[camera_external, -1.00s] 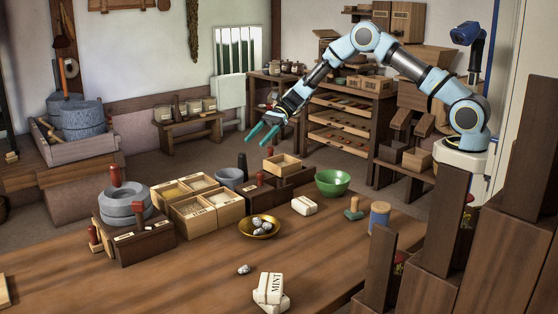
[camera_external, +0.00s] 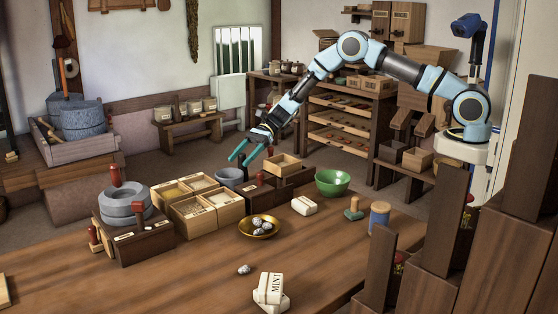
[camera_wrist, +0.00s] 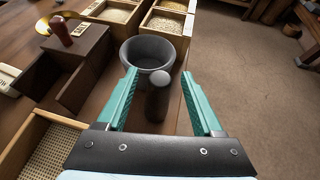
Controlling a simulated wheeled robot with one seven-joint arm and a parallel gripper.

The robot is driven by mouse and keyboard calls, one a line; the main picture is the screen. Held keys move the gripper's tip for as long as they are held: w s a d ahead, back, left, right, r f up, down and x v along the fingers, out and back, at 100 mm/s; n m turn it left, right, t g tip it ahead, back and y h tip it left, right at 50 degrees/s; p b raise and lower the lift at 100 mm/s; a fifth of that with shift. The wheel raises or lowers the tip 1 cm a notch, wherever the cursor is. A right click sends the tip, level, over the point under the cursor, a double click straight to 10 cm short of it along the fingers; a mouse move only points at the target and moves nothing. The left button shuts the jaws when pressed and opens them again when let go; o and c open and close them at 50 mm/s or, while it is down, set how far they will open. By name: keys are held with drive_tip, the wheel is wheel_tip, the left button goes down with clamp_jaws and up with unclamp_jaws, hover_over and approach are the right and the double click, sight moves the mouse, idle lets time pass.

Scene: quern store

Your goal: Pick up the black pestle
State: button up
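The black pestle (camera_wrist: 157,100) stands upright beside the grey stone mortar (camera_wrist: 148,53), its rounded grey top showing in the wrist view. In the external view the dark pestle (camera_external: 243,173) is partly hidden behind my gripper, next to the mortar (camera_external: 229,177). My gripper (camera_wrist: 159,73) is open, with its two green fingers spread on either side of the pestle in the wrist view. There is a gap on both sides and neither finger appears to touch it. In the external view my gripper (camera_external: 238,162) points down at the pestle's upper end.
Wooden grain boxes (camera_external: 202,201) stand left of the mortar. A raised light wooden box (camera_external: 283,165) and a dark compartment box (camera_wrist: 75,60) stand close by. A green bowl (camera_external: 333,182) is to the right.

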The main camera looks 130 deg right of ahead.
clamp_jaws()
idle(0.3)
idle(0.3)
